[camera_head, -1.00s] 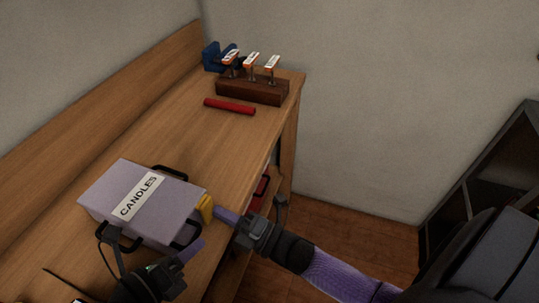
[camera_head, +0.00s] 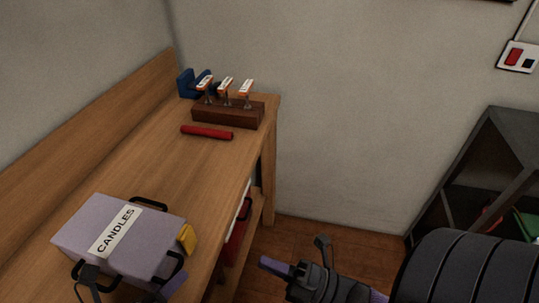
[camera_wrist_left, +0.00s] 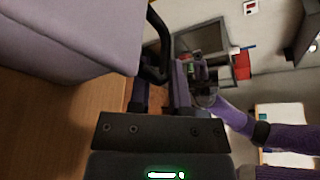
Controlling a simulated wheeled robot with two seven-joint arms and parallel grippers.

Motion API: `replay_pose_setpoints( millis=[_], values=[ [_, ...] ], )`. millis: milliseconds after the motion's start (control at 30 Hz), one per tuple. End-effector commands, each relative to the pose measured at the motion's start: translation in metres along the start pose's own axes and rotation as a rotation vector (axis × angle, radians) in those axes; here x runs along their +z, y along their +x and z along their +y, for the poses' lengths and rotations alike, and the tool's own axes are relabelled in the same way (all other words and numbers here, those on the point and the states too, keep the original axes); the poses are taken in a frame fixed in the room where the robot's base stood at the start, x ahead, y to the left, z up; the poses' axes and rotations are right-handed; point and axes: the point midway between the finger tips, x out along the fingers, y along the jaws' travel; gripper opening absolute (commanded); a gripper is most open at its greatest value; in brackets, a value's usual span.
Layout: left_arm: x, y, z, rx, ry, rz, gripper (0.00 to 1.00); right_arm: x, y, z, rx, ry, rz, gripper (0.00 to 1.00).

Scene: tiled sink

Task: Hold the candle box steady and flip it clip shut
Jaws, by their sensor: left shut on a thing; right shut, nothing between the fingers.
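The lilac candle box (camera_head: 85,223), labelled CANDLES, lies on the wooden workbench. Its yellow clip (camera_head: 187,238) is at the right end face, near the top edge; I cannot tell if it is fully shut. Black handles stand out on the box's far and near sides. My left gripper (camera_head: 168,287) is mostly cut off at the bottom edge. In the left wrist view its fingers (camera_wrist_left: 160,92) are shut on the near black handle (camera_wrist_left: 157,45). My right gripper (camera_head: 268,264) is shut and empty, off the bench to the right, apart from the box and clip.
On the workbench (camera_head: 150,158), a red stick (camera_head: 207,132) lies before a dark wooden block (camera_head: 228,115) with several white-and-orange topped pieces. A blue object (camera_head: 190,84) stands behind. A dark shelf (camera_head: 480,170) is at right. The bench's middle is clear.

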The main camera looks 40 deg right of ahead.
Motion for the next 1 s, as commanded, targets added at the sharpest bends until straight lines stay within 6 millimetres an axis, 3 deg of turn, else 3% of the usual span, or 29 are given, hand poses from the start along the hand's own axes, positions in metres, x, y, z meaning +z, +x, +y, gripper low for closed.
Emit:
replay_pose_setpoints(
  millis=[67,100,267,567,800,1000],
  values=[
    [0.000,0.000,0.000,0.001,0.001,0.000,0.00,0.000,0.000,0.000,0.000,0.000,0.000,0.00],
    [0.000,0.000,0.000,0.000,0.001,0.000,0.32,0.000,0.000,0.000,0.000,0.000,0.000,0.00],
    [0.000,0.000,0.000,0.000,0.001,0.000,0.64,0.000,0.000,0.000,0.000,0.000,0.000,0.00],
    [0.000,-0.007,0.001,0.003,0.000,-0.001,0.64,0.000,0.000,0.000,0.000,0.000,0.000,0.00],
    [-0.001,-0.071,0.002,0.006,-0.003,0.002,0.64,0.000,0.000,0.000,0.000,0.000,0.000,0.00],
    [-0.001,-0.112,0.001,0.004,-0.003,0.001,0.64,0.000,0.000,0.000,0.000,0.000,0.000,0.00]
  ],
)
